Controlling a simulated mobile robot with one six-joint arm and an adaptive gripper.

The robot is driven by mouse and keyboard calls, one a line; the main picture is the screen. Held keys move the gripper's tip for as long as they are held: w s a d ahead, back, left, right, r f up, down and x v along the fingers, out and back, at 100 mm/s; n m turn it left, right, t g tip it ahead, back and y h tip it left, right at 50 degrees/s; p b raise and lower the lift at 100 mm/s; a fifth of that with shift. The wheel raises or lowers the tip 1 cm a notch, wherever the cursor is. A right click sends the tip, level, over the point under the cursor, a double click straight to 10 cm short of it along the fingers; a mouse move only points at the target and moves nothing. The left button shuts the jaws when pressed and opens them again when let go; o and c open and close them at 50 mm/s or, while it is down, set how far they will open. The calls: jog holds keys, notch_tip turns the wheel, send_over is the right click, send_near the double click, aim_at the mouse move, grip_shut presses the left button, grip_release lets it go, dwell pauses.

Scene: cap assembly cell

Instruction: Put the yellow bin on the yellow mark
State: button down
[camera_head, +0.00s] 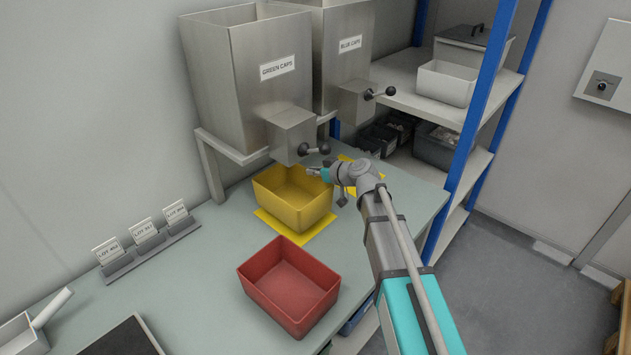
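The yellow bin (293,205) is upright and empty under the green caps hopper. A yellow mark (300,239) shows on the table around the bin's front and sides, and the bin stands over it. A second yellow patch (345,158) shows farther right, below the blue caps hopper, partly hidden by my arm. My gripper (318,172) is at the bin's right back rim. The fingers are small and seen from behind, so I cannot tell whether they grip the rim.
An empty red bin (290,288) stands in front of the yellow bin. The green caps hopper (255,80) and blue caps hopper (342,55) overhang the back, with lever handles. Lot card holders (150,240) stand left. A blue-post shelf (482,100) is at right.

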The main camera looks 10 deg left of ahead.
aim_at(318, 180)
jog(key=shift+f, duration=0.1)
jog(key=shift+f+b, duration=1.7)
jog(key=shift+b, duration=0.1)
jog(key=shift+f, duration=0.15)
jog(key=c, duration=0.8)
grip_release()
jog(key=shift+r, duration=0.25)
jog(key=p+v, duration=0.4)
jog(key=v, duration=0.8)
jog(key=shift+p, duration=0.35)
